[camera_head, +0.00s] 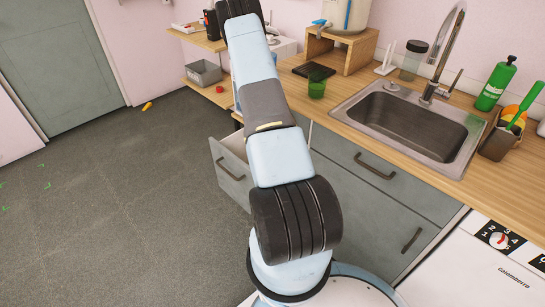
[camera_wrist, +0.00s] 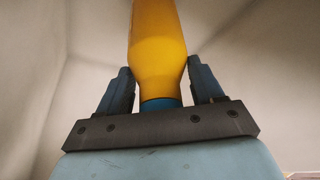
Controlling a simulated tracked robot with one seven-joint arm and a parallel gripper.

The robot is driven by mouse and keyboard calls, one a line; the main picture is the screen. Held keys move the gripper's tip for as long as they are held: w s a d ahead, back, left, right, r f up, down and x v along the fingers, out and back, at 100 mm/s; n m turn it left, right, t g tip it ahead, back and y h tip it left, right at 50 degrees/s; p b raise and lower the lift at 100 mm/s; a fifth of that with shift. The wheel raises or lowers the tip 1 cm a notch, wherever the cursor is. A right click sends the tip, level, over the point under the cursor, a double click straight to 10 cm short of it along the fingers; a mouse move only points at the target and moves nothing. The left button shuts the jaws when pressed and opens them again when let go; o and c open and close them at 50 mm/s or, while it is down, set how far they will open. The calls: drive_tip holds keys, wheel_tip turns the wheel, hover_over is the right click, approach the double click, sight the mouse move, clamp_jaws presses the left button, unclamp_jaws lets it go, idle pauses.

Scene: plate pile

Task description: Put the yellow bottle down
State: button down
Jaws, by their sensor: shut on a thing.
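The yellow bottle (camera_wrist: 158,45) shows in the wrist view, with a blue end (camera_wrist: 160,104) towards my gripper's palm. My gripper (camera_wrist: 159,68) is shut on it, with one dark finger on each side. The bottle's far end runs out of the top of the wrist view. In the head view my arm reaches up and away to the top edge. My gripper and the held bottle are not visible there.
The wooden counter (camera_head: 360,113) holds a green cup (camera_head: 317,85), a steel sink (camera_head: 405,121) and a green bottle (camera_head: 495,86). A drawer (camera_head: 230,176) stands open left of my arm. A small yellow thing (camera_head: 147,106) lies on the floor. Pale surfaces surround the bottle in the wrist view.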

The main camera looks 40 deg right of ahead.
drive_tip(key=shift+w+d+f, duration=0.3)
drive_tip(key=shift+w+d, duration=0.3)
drive_tip(key=shift+d, duration=0.05)
drive_tip(key=shift+w+d+f, duration=0.3)
drive_tip(key=shift+w+d, duration=0.3)
drive_tip(key=shift+c, duration=0.8)
unclamp_jaws()
drive_tip(key=shift+f, duration=0.1)
